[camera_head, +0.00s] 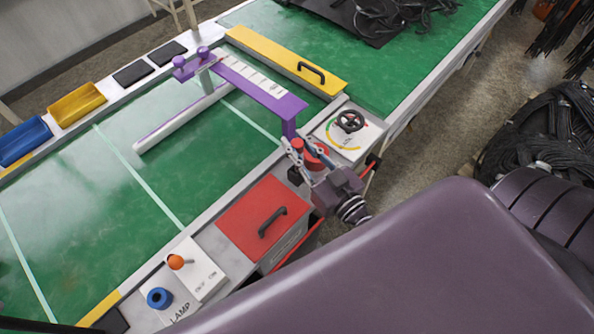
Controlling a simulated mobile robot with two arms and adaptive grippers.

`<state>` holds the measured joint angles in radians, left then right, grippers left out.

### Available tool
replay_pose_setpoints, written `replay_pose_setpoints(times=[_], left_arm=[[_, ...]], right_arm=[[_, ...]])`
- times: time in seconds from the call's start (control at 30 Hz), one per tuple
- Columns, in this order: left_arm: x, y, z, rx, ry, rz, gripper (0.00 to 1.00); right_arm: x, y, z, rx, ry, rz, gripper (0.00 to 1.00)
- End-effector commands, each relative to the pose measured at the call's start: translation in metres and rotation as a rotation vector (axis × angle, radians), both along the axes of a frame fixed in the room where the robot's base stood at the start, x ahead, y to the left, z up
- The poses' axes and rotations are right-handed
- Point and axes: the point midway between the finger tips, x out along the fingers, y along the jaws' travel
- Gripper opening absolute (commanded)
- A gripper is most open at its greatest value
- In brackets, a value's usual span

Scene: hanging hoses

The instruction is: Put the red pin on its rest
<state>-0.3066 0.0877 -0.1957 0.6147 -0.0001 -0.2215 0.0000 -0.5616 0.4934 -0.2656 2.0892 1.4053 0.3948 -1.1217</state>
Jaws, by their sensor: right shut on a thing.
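My right gripper (304,149) is at the near edge of the green table, by the lower end of the purple arm (268,92). It is shut on a red piece (317,151), which I take to be the red pin. The fingers and wrist cover part of the pin, so its full shape and what lies under it are hidden. I cannot make out the pin's rest for certain. My left gripper is not in view.
Close by are a dial panel with a black handwheel (350,121), a red lid with a black handle (252,222) and a yellow cover (277,57). A white bar (180,120) lies on the green table (110,205). Yellow (77,108) and blue (22,146) bins stand left.

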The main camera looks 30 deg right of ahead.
Motion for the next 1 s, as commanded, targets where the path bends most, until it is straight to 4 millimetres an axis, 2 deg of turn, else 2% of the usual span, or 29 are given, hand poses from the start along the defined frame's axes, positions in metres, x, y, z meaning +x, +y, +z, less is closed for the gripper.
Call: replay_pose_setpoints(times=[0.03, 0.2, 0.37, 0.6, 1.0], left_arm=[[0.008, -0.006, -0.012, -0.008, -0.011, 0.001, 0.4], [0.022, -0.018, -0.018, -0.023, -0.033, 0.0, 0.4], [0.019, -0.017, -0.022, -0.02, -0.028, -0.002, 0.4], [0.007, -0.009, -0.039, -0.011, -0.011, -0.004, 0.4], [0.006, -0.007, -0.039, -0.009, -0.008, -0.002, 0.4]], right_arm=[[0.0, 0.0, -0.018, -0.003, 0.002, 0.003, 0.0], [0.001, 0.0, -0.035, -0.001, -0.001, 0.001, 0.0], [0.0, 0.0, -0.045, 0.0, 0.0, 0.0, 0.0], [0.0, 0.0, -0.08, -0.001, 0.001, 0.001, 0.0], [0.0, 0.0, -0.084, 0.0, 0.0, 0.0, 0.0]])
